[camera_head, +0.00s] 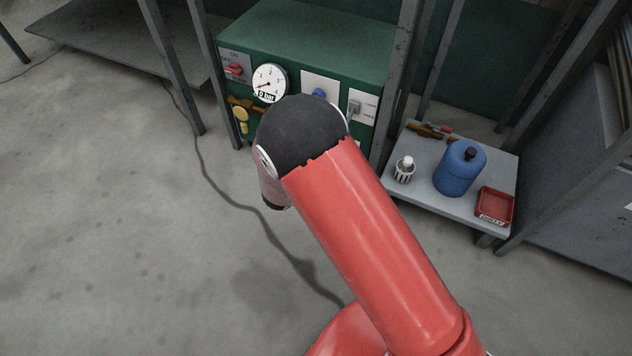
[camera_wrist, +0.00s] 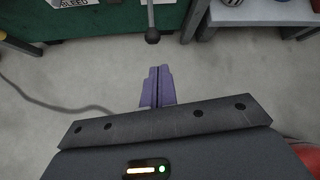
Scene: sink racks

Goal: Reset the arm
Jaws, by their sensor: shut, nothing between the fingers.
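My red arm with its dark joint rises across the middle of the head view and covers part of the green cabinet (camera_head: 300,35). My gripper is hidden behind the arm in that view. In the wrist view, my gripper (camera_wrist: 157,70) shows two purple fingers pressed together, with nothing between them. The fingers are over bare grey floor, apart from any object. A dark rod with a round end (camera_wrist: 152,36) hangs just beyond the fingertips in the picture.
The cabinet carries a round gauge (camera_head: 269,83), a red switch (camera_head: 234,70) and a yellow handle (camera_head: 241,115). A low grey shelf (camera_head: 455,212) at right holds a blue canister (camera_head: 460,169), a white-capped bottle (camera_head: 404,170) and a red tray (camera_head: 495,206). Metal posts (camera_head: 172,65) stand around. Left floor is clear except a cable (camera_head: 215,187).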

